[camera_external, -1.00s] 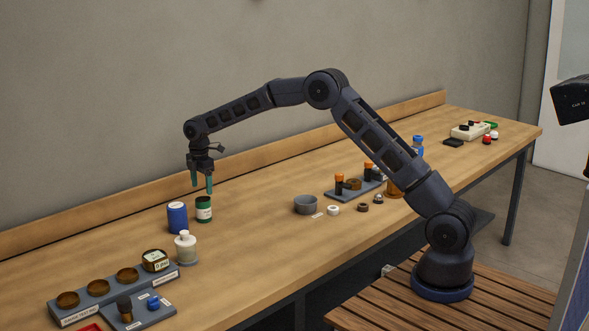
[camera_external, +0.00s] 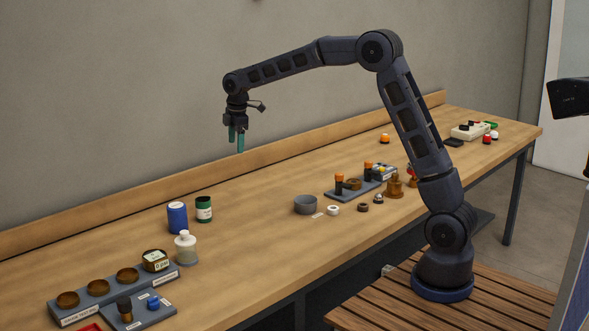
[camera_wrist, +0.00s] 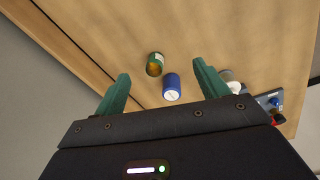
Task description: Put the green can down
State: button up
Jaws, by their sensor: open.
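The green can (camera_external: 204,209), with a white label, stands upright on the bench beside a blue can (camera_external: 178,217). In the wrist view the green can (camera_wrist: 155,64) lies just beyond and left of the blue can (camera_wrist: 171,87). My gripper (camera_external: 236,148) is open and empty, its green fingers pointing down, raised well above the bench and to the right of the green can. The two fingers also show apart in the wrist view (camera_wrist: 160,85), with nothing held between them.
A white-capped bottle (camera_external: 186,248) stands in front of the cans. A tray with round cups (camera_external: 115,289) is at the front left. The bench between the green can and bowl is clear.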

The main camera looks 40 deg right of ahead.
jog(key=s+d+r+m+t, duration=0.15)
jog(key=s+d+r, duration=0.25)
jog(key=s, duration=0.5)
jog(key=s+d+r+m, duration=0.3)
jog(key=s+d+r, duration=0.15)
jog(key=s, duration=0.35)
jog(key=s+d+r+m, duration=0.3)
jog(key=s+d, duration=0.1)
jog(key=s, duration=0.5)
jog(key=s+d+f+m, duration=0.2)
jog(key=s, duration=0.6)
jog(key=s+d+f+m+t, duration=0.1)
jog(key=s+d+f+m, duration=0.1)
jog(key=s, duration=0.6)
jog(key=s+d+f+m+t, duration=0.1)
jog(key=s+d+f+m, duration=0.1)
jog(key=s, duration=0.5)
jog(key=shift+s+d+f, duration=0.15)
jog(key=shift+s+f, duration=0.2)
jog(key=shift+s, duration=0.05)
jog(key=shift+m, duration=0.25)
